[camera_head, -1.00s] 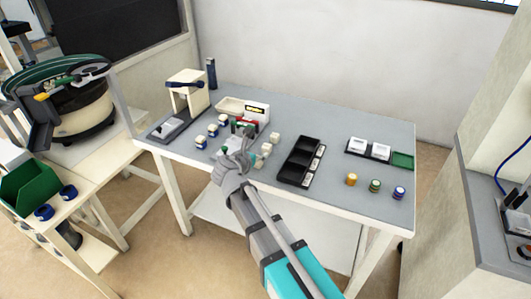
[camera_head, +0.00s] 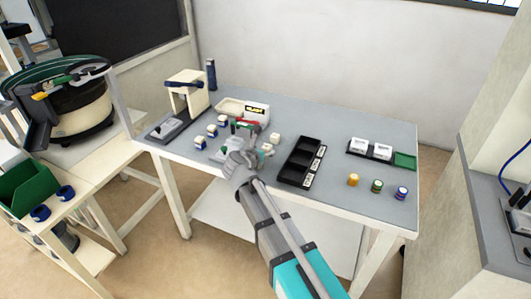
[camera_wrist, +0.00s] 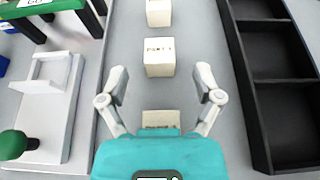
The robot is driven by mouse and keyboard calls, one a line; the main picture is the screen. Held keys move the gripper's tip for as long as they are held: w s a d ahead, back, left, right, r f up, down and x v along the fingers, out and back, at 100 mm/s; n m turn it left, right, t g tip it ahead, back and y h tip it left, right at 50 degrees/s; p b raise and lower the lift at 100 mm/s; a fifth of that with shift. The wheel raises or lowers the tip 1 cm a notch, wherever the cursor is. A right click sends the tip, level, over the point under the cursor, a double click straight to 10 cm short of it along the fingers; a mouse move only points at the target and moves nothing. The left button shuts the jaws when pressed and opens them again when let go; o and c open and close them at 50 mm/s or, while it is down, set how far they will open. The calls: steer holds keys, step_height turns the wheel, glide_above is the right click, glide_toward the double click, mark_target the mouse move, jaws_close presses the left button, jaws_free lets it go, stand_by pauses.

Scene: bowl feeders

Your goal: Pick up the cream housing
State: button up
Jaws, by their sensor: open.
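Cream housings stand in a row on the grey table. In the wrist view one cream housing (camera_wrist: 159,57) with dark print stands just beyond my fingertips, and another (camera_wrist: 159,13) is at the top edge. A third (camera_wrist: 161,119) lies between my finger bases, partly hidden by my gripper's teal body. My gripper (camera_wrist: 160,80) is open and empty above the row. In the head view my gripper (camera_head: 246,152) covers part of the row; cream housings show beside it (camera_head: 267,149) and behind it (camera_head: 274,138).
A black compartment tray (camera_wrist: 272,95) stands close right of the row. A pale fixture (camera_wrist: 45,92) with a green knob (camera_wrist: 12,145) stands close left. Blue-and-cream parts (camera_head: 212,131) lie farther left. Coloured round parts (camera_head: 376,186) and white items (camera_head: 381,152) are at the right.

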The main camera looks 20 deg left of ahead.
steer(key=shift+w+f, duration=0.15)
steer(key=shift+w, duration=0.35)
steer(key=c, duration=1.1)
steer(key=shift+c, duration=0.2)
steer(key=shift+r, duration=0.2)
step_height(320, 180, up, 2)
steer(key=shift+r+p, duration=0.1)
steer(key=shift+p, duration=1.15)
steer(key=s+r+p, duration=0.1)
steer(key=r+p, duration=0.1)
steer(key=s+r+p, duration=0.4)
steer(key=shift+a+r+p, duration=0.15)
steer(key=shift+r+p, duration=0.2)
steer(key=shift+p, duration=0.05)
steer(key=p+v, duration=0.3)
steer(key=v, duration=0.6)
steer(key=shift+s+p, duration=0.3)
steer(key=shift+s, duration=0.1)
steer(key=shift+r, duration=0.1)
